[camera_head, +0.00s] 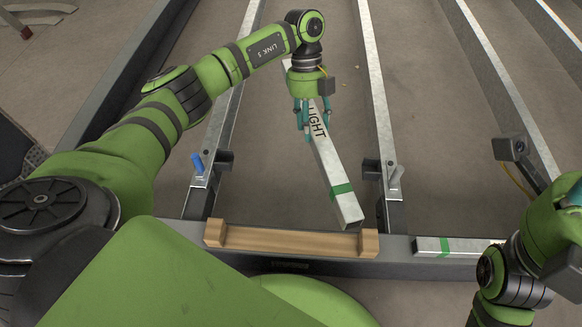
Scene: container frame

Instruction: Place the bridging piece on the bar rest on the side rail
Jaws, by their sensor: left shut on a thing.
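The bridging piece (329,168) is a pale metal bar with a green band near its front end and dark lettering, partly covered, reading "IGHT". My left gripper (311,128) is shut on it and holds it tilted in the picture, front end toward lower right. That end overlaps the right part of the bar rest in view; I cannot tell whether they touch. The bar rest (290,239) is a wooden piece with raised end blocks on the grey side rail (398,268). My right arm is at the right edge; its fingers cannot be made out clearly.
Another pale bar (470,246) with a green band lies on the side rail at the right. Long metal cross rails run away from me, two with brackets: a blue-handled one (198,163) at left and a grey one (393,172) at right. Bare floor lies between them.

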